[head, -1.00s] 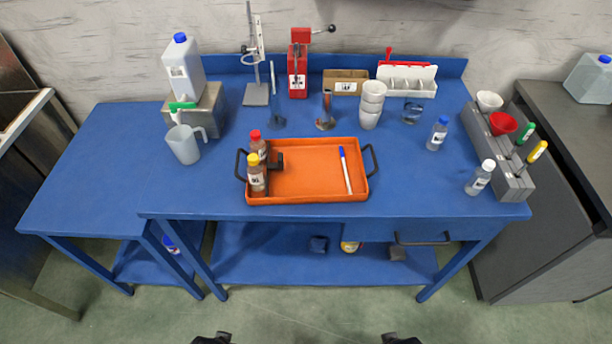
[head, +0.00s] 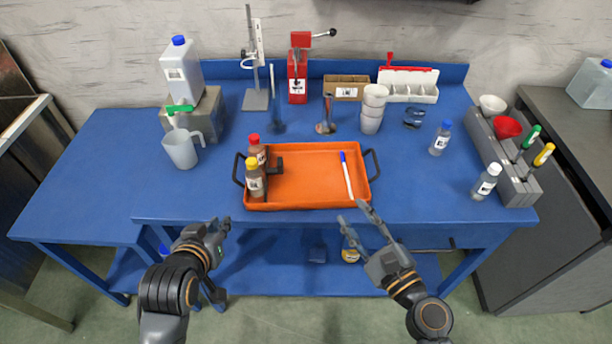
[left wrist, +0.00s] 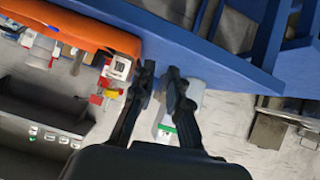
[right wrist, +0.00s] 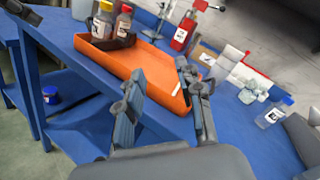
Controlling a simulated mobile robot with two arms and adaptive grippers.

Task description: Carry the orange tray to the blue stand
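The orange tray (head: 305,192) lies flat on the blue table, with a dark handle at its left end (head: 238,170) and another at its right end (head: 374,163). On it are a red-capped bottle (head: 256,151), a yellow-capped bottle (head: 254,182), a dark holder beside them and a blue-capped white marker (head: 347,176). My left gripper (head: 221,222) is open and empty at the front edge, left of the tray. My right gripper (head: 354,211) is open and empty by the tray's front right corner. A lower-left blue table section (head: 85,190) adjoins the main table; I cannot tell whether it is the stand.
A pitcher (head: 182,150) and a jug on a grey box (head: 200,112) stand left of the tray. Cups (head: 371,120), bottles (head: 440,138) and a grey rack (head: 515,176) stand right and behind. The left table section's front is clear.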

